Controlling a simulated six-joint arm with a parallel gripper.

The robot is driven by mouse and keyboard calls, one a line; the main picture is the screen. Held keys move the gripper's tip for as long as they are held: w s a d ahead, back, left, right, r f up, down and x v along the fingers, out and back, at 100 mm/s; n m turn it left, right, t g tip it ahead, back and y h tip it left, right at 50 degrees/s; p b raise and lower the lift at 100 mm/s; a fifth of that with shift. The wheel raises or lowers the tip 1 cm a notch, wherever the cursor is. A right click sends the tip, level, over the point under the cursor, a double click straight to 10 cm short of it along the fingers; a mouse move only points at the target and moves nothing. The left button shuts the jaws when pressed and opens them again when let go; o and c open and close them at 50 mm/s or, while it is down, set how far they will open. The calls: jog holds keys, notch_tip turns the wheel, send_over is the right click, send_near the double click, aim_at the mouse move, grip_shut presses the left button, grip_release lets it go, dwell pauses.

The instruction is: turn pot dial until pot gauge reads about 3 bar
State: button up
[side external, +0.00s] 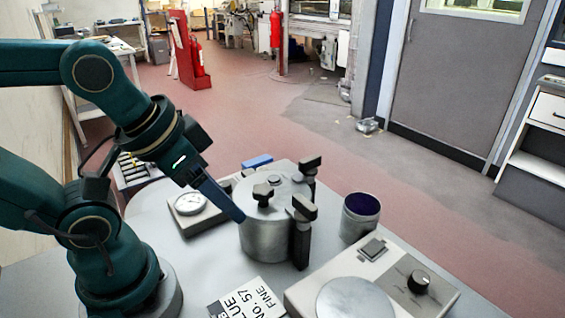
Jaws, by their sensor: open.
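A silver pressure pot (262,238) with a clamped lid stands on the grey table. A black lobed knob (263,194) rises from its lid. A round white gauge (189,204) sits on a grey box left of the pot; its needle is too small to read. My gripper (232,211) points down to the right, between gauge and pot. Its blue finger overlaps the pot's left rim in the picture; contact cannot be told. My gripper is open and holds nothing visible. One finger hides part of the gauge box and whatever is behind it.
Tall black clamps (302,232) stand around the pot. An open tin with dark purple contents (360,214) is to the right. A scale-like device (350,290) with a black knob (418,281) is in front. A printed label card (248,300) lies nearby. A blue object (257,161) is behind.

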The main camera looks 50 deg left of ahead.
jog(key=shift+o, duration=0.3)
jog(key=w+a+n, duration=0.2)
jog(key=n, duration=0.4)
jog(key=w+a+r+n+g, duration=0.1)
jog(key=w+a+n, duration=0.1)
jog(key=n, duration=0.4)
jog(key=w+a+r+n+g, duration=0.1)
jog(key=w+a+n, duration=0.1)
jog(key=n, duration=0.5)
jog(key=shift+w+a+y, duration=0.2)
jog(key=shift+w, duration=0.25)
jog(key=shift+w+a+y, duration=0.15)
jog(key=shift+w+y, duration=0.05)
jog(key=shift+w, duration=0.25)
jog(key=w+a+f+n+g, duration=0.2)
jog(key=w+a+f+n, duration=0.15)
jog(key=a+n, duration=0.35)
jog(key=n+g+h, duration=0.1)
jog(key=n+g, duration=0.1)
jog(key=n, duration=0.1)
send_over(224, 183)
notch_tip(224, 183, down, 6)
jog(key=shift+w+a+r, duration=0.1)
jog(key=shift+f, duration=2.45)
jog(key=shift+c, duration=0.3)
